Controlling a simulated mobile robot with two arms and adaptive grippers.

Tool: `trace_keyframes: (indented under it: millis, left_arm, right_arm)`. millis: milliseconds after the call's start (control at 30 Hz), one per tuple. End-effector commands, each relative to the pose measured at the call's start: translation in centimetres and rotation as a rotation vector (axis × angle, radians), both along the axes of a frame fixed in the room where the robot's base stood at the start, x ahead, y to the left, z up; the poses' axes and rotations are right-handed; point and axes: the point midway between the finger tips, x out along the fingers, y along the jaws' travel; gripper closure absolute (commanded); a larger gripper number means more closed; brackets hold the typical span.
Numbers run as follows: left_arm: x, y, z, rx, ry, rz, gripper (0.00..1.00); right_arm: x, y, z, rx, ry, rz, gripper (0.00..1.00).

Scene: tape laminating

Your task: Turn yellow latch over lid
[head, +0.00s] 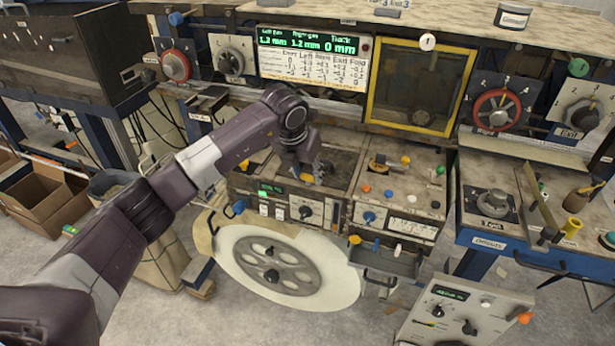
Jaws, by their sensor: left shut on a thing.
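My left gripper (320,176) reaches in from the left and points down at the dark top of the left control unit (345,157). It is shut on a small part there. A bit of yellow shows at the fingertips, which fits the yellow latch (307,177), but the fingers hide most of it. The dark top plate under the gripper looks like the lid; my arm covers part of it, and I cannot tell how the latch lies against it. My right gripper is not in view.
A large white reel (325,290) sits below the unit. To the right is a second control unit (385,182) with several coloured knobs. A yellow-framed window (420,85) and a green display (310,42) stand behind. A blue workbench (505,245) is at the right.

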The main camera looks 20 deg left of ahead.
Motion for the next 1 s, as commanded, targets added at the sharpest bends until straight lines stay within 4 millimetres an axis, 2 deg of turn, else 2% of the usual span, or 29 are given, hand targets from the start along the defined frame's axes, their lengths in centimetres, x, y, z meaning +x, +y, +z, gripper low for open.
trace_keyframes:
  millis: [33, 200, 500, 733, 1000]
  left_arm:
    - [0.1, 0.1, -0.4, 0.000, -0.003, -0.028, 0.90]
    - [0.2, 0.3, -0.5, 0.001, -0.004, -0.165, 0.90]
    - [0.3, 0.5, -0.3, -0.001, -0.004, -0.448, 0.90]
    - [0.4, 0.6, -0.1, -0.001, -0.003, -0.666, 0.90]
    - [0.6, 0.7, 0.1, -0.002, -0.002, -0.923, 0.90]
  right_arm:
    - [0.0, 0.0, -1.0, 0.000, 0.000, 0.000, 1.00]
    - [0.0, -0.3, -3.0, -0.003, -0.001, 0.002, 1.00]
    - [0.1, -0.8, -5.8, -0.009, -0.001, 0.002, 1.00]
    - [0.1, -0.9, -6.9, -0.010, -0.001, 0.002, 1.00]
    - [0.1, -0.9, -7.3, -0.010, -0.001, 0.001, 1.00]
